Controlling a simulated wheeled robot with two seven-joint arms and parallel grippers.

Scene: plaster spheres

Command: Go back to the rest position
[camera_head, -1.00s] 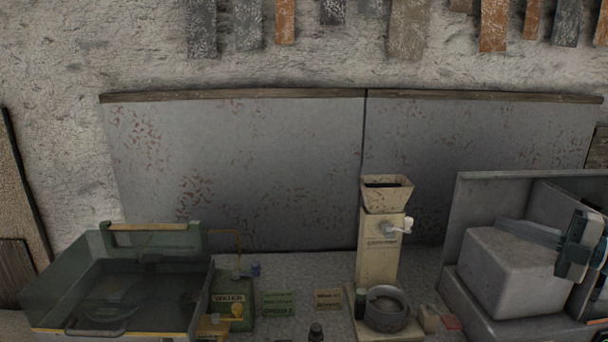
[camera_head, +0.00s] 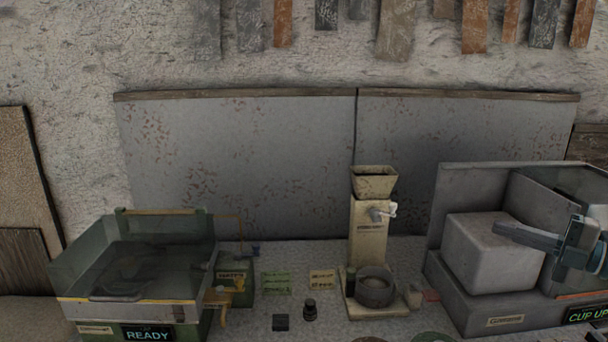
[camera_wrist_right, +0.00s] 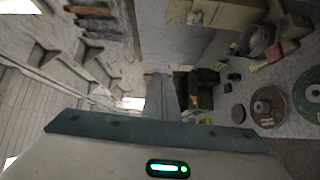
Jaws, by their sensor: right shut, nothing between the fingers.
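My right gripper (camera_head: 498,230) shows at the right of the head view, its arm coming in from the right edge. Its fingers point left and are shut with nothing between them. It overlaps the grey block-shaped machine (camera_head: 490,275) in the picture, and I see no contact. In the right wrist view the closed fingers (camera_wrist_right: 160,90) stick out past the teal edge of the gripper body, with nothing held. My left gripper is not in view.
A glass-sided green tank (camera_head: 130,275) with a lit READY sign stands left. A cream hopper machine (camera_head: 370,225) with a grey bowl (camera_head: 375,288) stands mid-bench. Small cards and dark pieces lie between them. Round discs (camera_wrist_right: 305,90) lie on the bench in the wrist view.

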